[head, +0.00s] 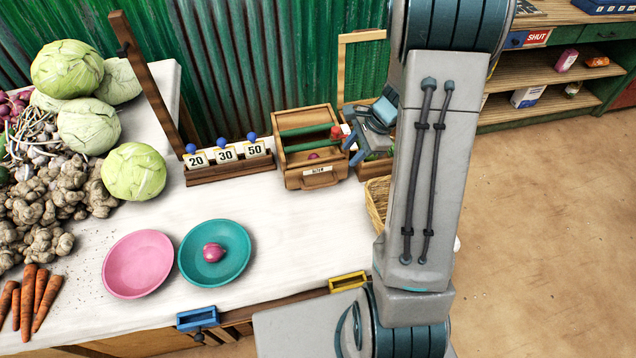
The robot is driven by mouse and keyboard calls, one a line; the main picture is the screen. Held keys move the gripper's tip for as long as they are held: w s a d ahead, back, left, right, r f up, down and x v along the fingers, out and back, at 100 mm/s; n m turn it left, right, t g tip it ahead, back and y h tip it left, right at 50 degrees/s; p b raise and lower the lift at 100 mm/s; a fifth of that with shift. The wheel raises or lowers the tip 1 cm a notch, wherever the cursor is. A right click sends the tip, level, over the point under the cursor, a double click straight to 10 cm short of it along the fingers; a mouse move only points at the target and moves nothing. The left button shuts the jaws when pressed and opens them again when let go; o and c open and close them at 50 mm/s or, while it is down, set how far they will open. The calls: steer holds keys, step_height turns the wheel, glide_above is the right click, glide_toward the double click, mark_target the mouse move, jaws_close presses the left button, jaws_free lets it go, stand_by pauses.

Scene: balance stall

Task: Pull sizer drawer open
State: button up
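The sizer is a wooden box (292,126) with green bars across its open top, at the back of the white table in the head view. Its front carries a small label and a handle (319,180), which I take to be the drawer front. A small pink onion (313,156) shows inside, behind that front. My gripper (353,150) is to the right of the sizer, at about its top height. Its two blue fingers look apart with nothing between them. It is not on the handle. My arm hides part of the area right of the sizer.
A rack with number cards (226,154) stands left of the sizer. A pink plate (138,264) and a teal plate (207,268) with an onion lie in front. Cabbages (134,172) and roots fill the left. A basket (377,200) is at the right. Table space before the sizer is clear.

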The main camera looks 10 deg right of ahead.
mark_target(325, 184)
steer(key=shift+m, duration=0.3)
steer(key=x, duration=1.5)
steer(key=shift+w+d+f, duration=0.1)
steer(key=shift+d, duration=0.15)
